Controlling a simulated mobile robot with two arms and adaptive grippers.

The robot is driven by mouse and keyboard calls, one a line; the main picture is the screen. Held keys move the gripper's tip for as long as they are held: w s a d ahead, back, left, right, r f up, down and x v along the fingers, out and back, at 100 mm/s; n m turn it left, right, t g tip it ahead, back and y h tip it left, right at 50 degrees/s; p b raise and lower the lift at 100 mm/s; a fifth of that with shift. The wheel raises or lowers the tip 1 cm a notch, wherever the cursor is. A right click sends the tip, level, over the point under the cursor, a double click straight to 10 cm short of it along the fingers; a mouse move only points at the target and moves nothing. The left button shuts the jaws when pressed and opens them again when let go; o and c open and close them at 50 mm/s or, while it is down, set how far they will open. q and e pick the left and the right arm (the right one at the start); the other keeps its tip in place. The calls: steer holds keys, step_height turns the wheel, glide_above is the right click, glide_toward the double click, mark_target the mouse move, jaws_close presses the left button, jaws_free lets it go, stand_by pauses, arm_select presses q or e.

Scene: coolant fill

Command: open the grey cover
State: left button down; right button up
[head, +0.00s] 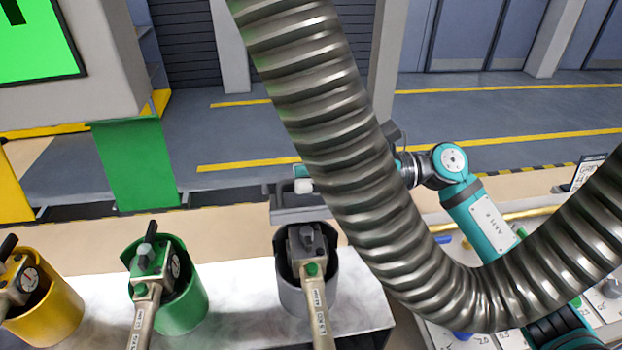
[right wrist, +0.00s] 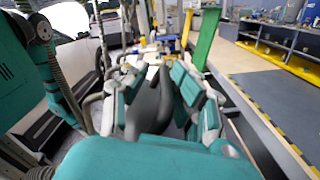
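A flat grey panel (head: 299,214), which looks like the grey cover, lies behind the grey holder (head: 292,292). A nozzle (head: 307,240) stands in that holder. The panel's right part is hidden behind a large ribbed hose. My right arm reaches in from the right behind the hose, which hides most of the gripper; a small white and teal piece (head: 303,183) shows just above the panel. In the right wrist view my right gripper (right wrist: 152,68) has its fingers apart. A dark grey shape (right wrist: 150,108) shows between them; contact is unclear. My left gripper is not visible.
The ribbed hose (head: 330,130) crosses the middle of the head view. Green (head: 188,305) and yellow (head: 55,312) holders with nozzles stand left. A green panel (head: 140,165) and yellow panel (head: 12,195) stand upright behind them. Open floor lies beyond.

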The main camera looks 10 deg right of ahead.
steer(key=shift+w+d+f, duration=0.15)
steer(key=shift+d+f, duration=0.1)
steer(key=d, duration=1.1)
steer(key=shift+d+r, duration=0.2)
steer(key=shift+d, duration=0.1)
